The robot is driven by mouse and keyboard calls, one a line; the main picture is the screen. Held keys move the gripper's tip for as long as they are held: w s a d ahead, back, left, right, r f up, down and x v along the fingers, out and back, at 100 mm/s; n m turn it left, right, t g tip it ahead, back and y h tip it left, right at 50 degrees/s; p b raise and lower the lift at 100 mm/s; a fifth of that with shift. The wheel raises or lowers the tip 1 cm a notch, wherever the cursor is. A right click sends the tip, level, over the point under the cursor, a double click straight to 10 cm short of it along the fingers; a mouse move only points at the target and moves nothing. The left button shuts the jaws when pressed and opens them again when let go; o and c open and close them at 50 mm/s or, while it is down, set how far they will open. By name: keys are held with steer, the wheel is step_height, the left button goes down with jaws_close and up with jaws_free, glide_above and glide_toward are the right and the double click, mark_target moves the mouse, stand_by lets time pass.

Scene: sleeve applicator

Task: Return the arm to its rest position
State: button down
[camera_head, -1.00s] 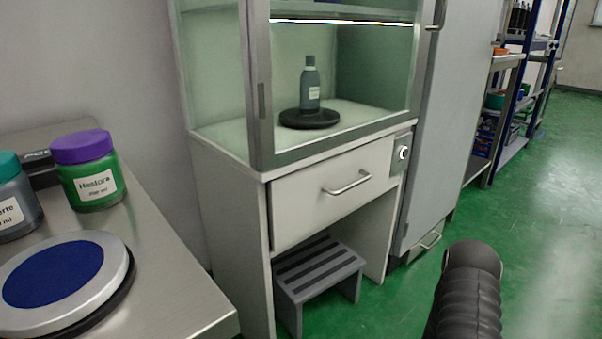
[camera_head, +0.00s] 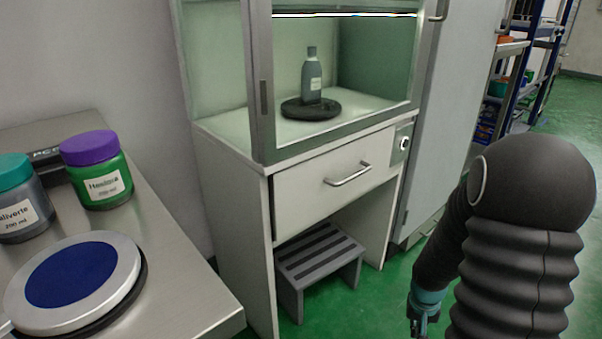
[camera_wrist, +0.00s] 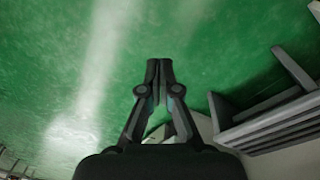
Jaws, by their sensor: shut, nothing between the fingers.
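My arm shows at the right of the head view, bent, with its forearm pointing down. My gripper (camera_wrist: 159,68) is in the middle of the wrist view, with its fingertips together and nothing between them. The green floor lies beyond the fingertips. In the head view only the top of the gripper's wrist end shows at the bottom edge; the fingertips are cut off there.
A cabinet (camera_head: 228,185) with a drawer (camera_head: 335,178) holds a grey bottle (camera_head: 313,77) on a dark round base. A step stool (camera_head: 320,262) stands below it. At left, a metal table (camera_head: 170,255) bears a purple-lidded jar (camera_head: 98,170), a teal-lidded jar (camera_head: 20,205) and a blue-topped round plate (camera_head: 72,275). Floor at right is clear.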

steer(key=s+a+r+n+t+p, duration=0.1)
steer(key=s+a+r, duration=0.3)
steer(key=r, duration=0.7)
steer(key=s+a+r+n+t+p, duration=0.1)
steer(key=s+a+r, duration=0.4)
steer(key=r, duration=0.7)
steer(key=s+a+r+n+t+y+p, duration=0.1)
steer(key=s+a+r+t+p, duration=0.2)
steer(key=r, duration=0.9)
steer(key=s+a+p, duration=0.1)
steer(key=s, duration=0.2)
steer(key=shift+a+r, duration=0.15)
steer(key=shift+a, duration=0.05)
steer(key=shift+w, duration=0.1)
